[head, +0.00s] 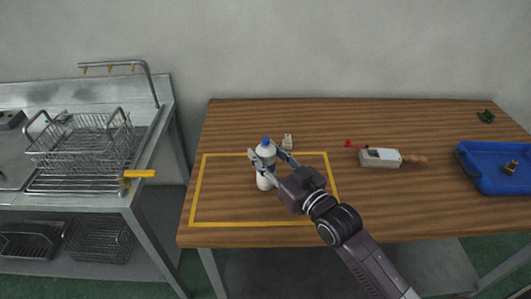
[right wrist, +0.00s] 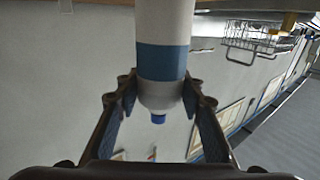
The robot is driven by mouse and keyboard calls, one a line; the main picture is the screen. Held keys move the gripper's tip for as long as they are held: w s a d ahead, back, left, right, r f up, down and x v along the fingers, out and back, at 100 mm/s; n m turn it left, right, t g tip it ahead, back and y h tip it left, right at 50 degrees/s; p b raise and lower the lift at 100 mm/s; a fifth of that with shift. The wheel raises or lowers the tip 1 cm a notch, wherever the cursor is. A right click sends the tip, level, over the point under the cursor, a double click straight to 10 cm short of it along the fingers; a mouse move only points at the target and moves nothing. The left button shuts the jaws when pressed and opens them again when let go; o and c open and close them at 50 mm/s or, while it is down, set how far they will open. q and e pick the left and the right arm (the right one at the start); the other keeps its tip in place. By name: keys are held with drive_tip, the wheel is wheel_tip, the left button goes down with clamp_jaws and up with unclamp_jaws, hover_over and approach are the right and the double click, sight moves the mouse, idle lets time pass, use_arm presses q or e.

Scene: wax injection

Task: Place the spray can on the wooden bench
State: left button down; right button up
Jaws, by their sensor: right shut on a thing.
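The spray can (head: 265,152) is white with a blue cap and a blue band. It is upright over the area inside the yellow outline on the wooden bench (head: 240,120). My right gripper (head: 268,163) is shut on the can from the right side. In the right wrist view the can (right wrist: 163,25) is between the two fingers (right wrist: 160,100), with its blue cap pointing down in that picture. I cannot tell for sure whether its base touches the bench. My left gripper is not in view.
Behind the can stands a small white item (head: 287,141). To the right lie a grey-white tool with a wooden handle (head: 380,157) and a blue tray (head: 485,182). A metal sink stand with wire racks (head: 85,145) is at left. The yellow-outlined area (head: 225,222) is otherwise clear.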

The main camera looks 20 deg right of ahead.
drive_tip(key=o, duration=0.8)
drive_tip(key=shift+f, duration=0.2)
drive_tip(key=o, duration=0.5)
drive_tip(key=shift+c, duration=0.2)
drive_tip(key=shift+r, duration=0.1)
drive_tip(key=shift+r, duration=0.25)
drive_tip(key=b+v, duration=0.1)
drive_tip(key=v, duration=1.1)
drive_tip(key=shift+b, duration=0.35)
drive_tip(key=shift+f, duration=0.1)
